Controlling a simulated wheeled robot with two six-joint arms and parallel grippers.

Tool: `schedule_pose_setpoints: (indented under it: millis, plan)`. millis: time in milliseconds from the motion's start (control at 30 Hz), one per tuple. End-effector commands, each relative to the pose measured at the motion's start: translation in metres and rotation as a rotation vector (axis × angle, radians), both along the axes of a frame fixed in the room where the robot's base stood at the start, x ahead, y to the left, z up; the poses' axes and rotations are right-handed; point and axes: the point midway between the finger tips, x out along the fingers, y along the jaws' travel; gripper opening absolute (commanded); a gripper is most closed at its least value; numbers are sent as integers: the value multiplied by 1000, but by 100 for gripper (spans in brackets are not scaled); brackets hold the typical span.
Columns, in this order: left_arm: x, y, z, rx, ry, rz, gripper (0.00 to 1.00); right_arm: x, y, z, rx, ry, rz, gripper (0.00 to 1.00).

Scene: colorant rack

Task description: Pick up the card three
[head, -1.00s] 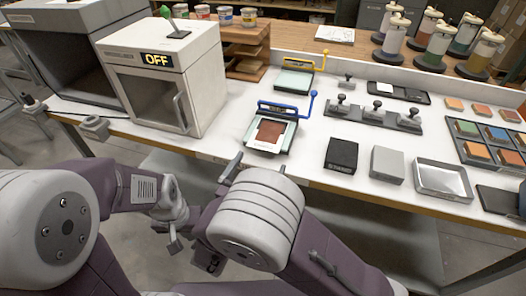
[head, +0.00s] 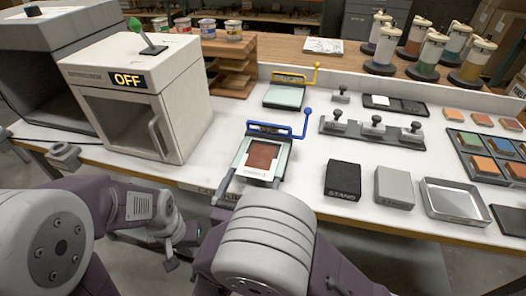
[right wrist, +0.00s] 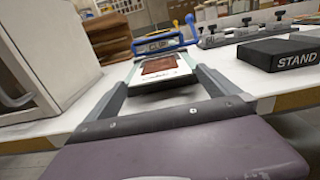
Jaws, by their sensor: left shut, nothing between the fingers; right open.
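The card (head: 257,171), white with a red-brown swatch and a small label, lies on the blue-handled clip stand (head: 282,131). The label is too small to read surely. In the right wrist view the card (right wrist: 160,66) shows between the open fingers of my right gripper (right wrist: 162,58), lying beyond them; I cannot tell any contact. In the head view my right gripper (head: 226,188) is at the bench's front edge, just before the card, partly hidden by my arm. My left gripper (head: 171,262) is shut and empty, low in front of the bench.
A white booth (head: 140,95) marked OFF stands left of the card. A yellow-handled stand (head: 285,95) is behind. A black STAND block (head: 343,179), a grey block (head: 394,186) and a metal tray (head: 453,201) lie to the right. White bench top is bare between them.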

Motion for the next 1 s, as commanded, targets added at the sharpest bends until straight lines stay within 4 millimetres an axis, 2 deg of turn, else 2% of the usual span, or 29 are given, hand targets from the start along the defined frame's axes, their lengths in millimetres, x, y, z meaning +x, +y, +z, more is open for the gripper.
schedule_pose_setpoints:
  millis: [233, 267, 400, 433, 667, 767, 867, 1000]
  plan:
    - [0, 0, -1, 0, 0, 0, 0, 0, -2, 0, 0, 0, 3, 100]
    - [0, 0, -1, 0, 0, 0, 0, 0, -2, 0, 0, 0, 3, 94]
    - [0, 0, -1, 0, 0, 0, 0, 0, -2, 0, 0, 1, 3, 56]
    - [0, 0, -1, 0, 0, 0, 0, 0, -2, 0, 0, 1, 3, 51]
    - [0, 0, -1, 0, 0, 0, 0, 0, -1, 0, 0, 4, 3, 51]
    - [0, 0, 2, 0, 0, 0, 0, 0, -1, 6, 2, 3, 3, 51]
    - [0, 0, 7, 0, 0, 0, 0, 0, -1, 19, 3, 1, 3, 51]
    - [0, 0, 18, 0, 0, 0, 0, 0, -1, 48, 5, -1, 3, 51]
